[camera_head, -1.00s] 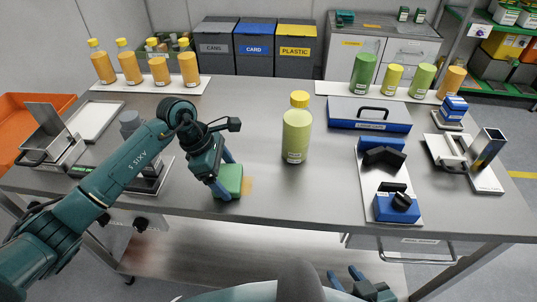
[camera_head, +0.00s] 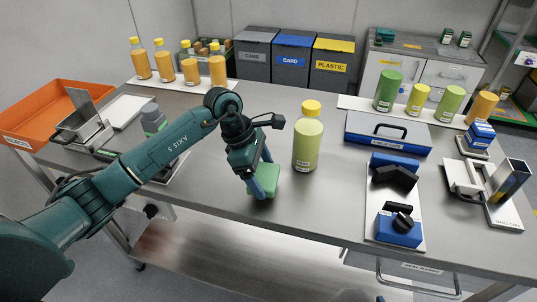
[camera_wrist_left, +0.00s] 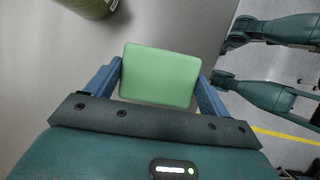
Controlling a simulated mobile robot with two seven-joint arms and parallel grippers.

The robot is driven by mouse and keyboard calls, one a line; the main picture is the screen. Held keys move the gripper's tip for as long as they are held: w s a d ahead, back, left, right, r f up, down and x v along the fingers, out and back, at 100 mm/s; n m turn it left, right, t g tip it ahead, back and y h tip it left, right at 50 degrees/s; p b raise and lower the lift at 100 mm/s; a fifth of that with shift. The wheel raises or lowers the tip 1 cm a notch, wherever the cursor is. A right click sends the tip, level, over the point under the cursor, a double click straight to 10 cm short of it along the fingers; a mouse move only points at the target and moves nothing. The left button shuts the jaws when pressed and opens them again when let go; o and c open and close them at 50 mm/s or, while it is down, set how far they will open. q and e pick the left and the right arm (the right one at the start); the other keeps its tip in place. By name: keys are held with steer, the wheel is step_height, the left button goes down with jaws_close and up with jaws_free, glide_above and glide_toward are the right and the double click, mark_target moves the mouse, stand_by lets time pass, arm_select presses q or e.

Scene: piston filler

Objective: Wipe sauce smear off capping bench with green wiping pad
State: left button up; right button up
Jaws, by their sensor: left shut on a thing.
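The green wiping pad (camera_head: 266,181) rests on the steel capping bench (camera_head: 300,212) near its front edge. My left gripper (camera_head: 260,186) points down and is shut on the pad. In the left wrist view the pad (camera_wrist_left: 160,75) fills the space between the two blue fingers. No sauce smear shows on the bare bench around the pad; the surface under the pad is hidden.
A green bottle with a yellow cap (camera_head: 307,138) stands just right of the pad. A white board with blue blocks (camera_head: 392,200) lies further right. A grey device (camera_head: 153,120) stands left, behind my arm. The bench between pad and board is clear.

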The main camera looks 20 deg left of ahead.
arm_select(q)
steer(key=shift+s+a+r, duration=0.1)
steer(key=shift+a+r, duration=0.1)
steer(key=shift+r, duration=0.25)
step_height(320, 180, up, 2)
steer(key=shift+r+p, duration=0.15)
steer(key=shift+p, duration=0.6)
steer(key=shift+r+p, duration=0.35)
steer(key=shift+r, duration=0.7)
steer(key=shift+d+r, duration=0.1)
steer(key=shift+r, duration=0.05)
arm_select(e)
steer(key=shift+s+d+f+m+h, duration=0.1)
steer(key=shift+s+d+m+h, duration=0.1)
steer(key=shift+s+d, duration=0.3)
steer(key=shift+s+d+f+m+h, duration=0.1)
steer(key=shift+s+d+m+h, duration=0.1)
steer(key=shift+d, duration=0.45)
steer(key=shift+r, duration=0.1)
